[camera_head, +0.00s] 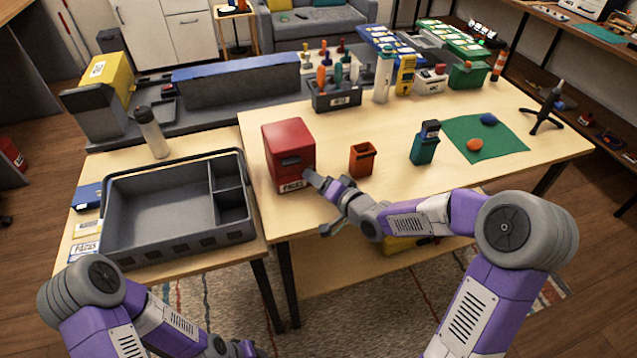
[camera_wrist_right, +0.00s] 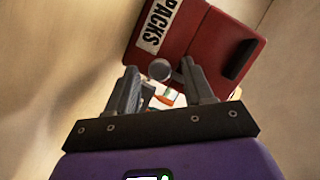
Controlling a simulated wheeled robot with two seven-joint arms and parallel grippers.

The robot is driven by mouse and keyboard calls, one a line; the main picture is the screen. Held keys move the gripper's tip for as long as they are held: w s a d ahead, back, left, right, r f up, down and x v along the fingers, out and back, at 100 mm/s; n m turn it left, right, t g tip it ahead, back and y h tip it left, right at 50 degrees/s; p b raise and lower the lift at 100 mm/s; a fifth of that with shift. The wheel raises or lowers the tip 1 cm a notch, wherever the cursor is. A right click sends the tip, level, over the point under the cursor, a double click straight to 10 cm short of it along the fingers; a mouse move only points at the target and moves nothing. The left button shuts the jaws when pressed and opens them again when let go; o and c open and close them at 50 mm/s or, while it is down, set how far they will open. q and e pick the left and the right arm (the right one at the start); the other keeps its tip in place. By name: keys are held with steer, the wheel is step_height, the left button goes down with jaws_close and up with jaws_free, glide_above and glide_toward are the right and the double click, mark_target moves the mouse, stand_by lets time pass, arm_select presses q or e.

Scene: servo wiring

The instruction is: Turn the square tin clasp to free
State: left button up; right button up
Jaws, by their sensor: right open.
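The red square tin (camera_head: 289,145) stands upright at the left part of the wooden table, with a white label at its lower front. In the right wrist view the tin (camera_wrist_right: 200,45) fills the top, its label reading PACKS. A round grey knob, apparently the clasp (camera_wrist_right: 160,69), shows beside the label. My right gripper (camera_head: 312,182) is at the tin's lower front right. Its fingers (camera_wrist_right: 159,76) are open, one on each side of the knob; contact cannot be told. My left gripper (camera_head: 240,348) is at the bottom edge, mostly cut off.
A small orange bin (camera_head: 362,160) stands just right of the tin. A teal container (camera_head: 424,146) and a green mat (camera_head: 485,142) lie farther right. A grey tray (camera_head: 160,205) is on the left table.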

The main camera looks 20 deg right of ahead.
steer(key=shift+c, duration=0.5)
jaws_close()
